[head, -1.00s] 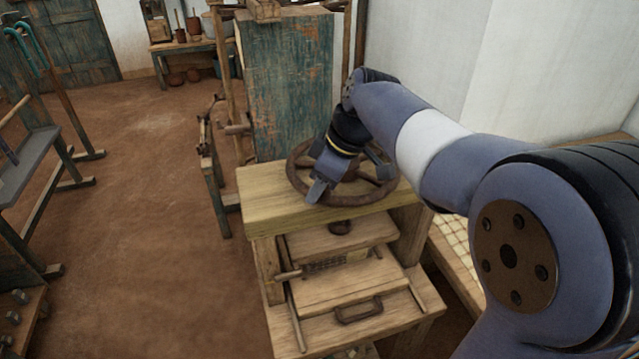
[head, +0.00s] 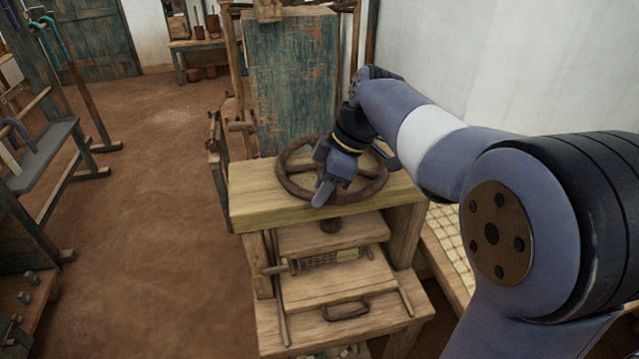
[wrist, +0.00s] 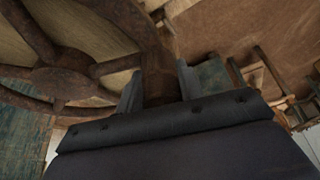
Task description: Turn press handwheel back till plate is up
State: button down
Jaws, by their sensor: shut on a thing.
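The press handwheel (head: 284,183) is a rusty brown spoked wheel lying flat on top of the wooden press (head: 255,207). My gripper (head: 325,190) is shut on the near side of its rim. In the wrist view, the rim passes between the two fingers of my gripper (wrist: 158,85), and the wheel's hub and spokes (wrist: 75,75) show at left. The wooden plate (head: 345,233) hangs below the press top, with a dark screw end (head: 331,225) above it. A gap shows between the plate and the lower board (head: 335,290), with a patterned strip (head: 325,259) in it.
A worn blue-green cabinet (head: 290,75) stands behind the press. A white wall (head: 510,60) is at right. Wooden racks (head: 45,150) stand at left, and the brown floor (head: 150,230) between them and the press is clear. A drawer-like handle (head: 345,309) juts from the lower board.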

aim_at(362, 194)
jog(key=shift+s+d+f+n+g, duration=0.15)
jog(key=shift+d+n+g, duration=0.25)
jog(key=shift+d+n, duration=0.5)
jog(key=d+n+g+p, duration=0.1)
jog(key=d+n, duration=0.1)
jog(key=shift+d+n, duration=0.25)
jog(key=shift+n, duration=0.05)
jog(key=shift+w+d+n+g+h+p, duration=0.25)
jog(key=shift+d+n+g+p, duration=0.1)
jog(key=shift+d+n, duration=0.5)
jog(key=shift+w+d+n+g+h+p, duration=0.15)
jog(key=shift+w+d+n+g+p, duration=0.15)
jog(key=shift+d+n, duration=0.5)
jog(key=shift+s+f, duration=0.1)
jog(key=c, duration=1.1)
grip_release()
jog(key=shift+o, duration=0.2)
jog(key=shift+r, duration=0.25)
jog(key=v, duration=1)
jog(key=shift+r, duration=0.25)
jog(key=shift+f, duration=0.1)
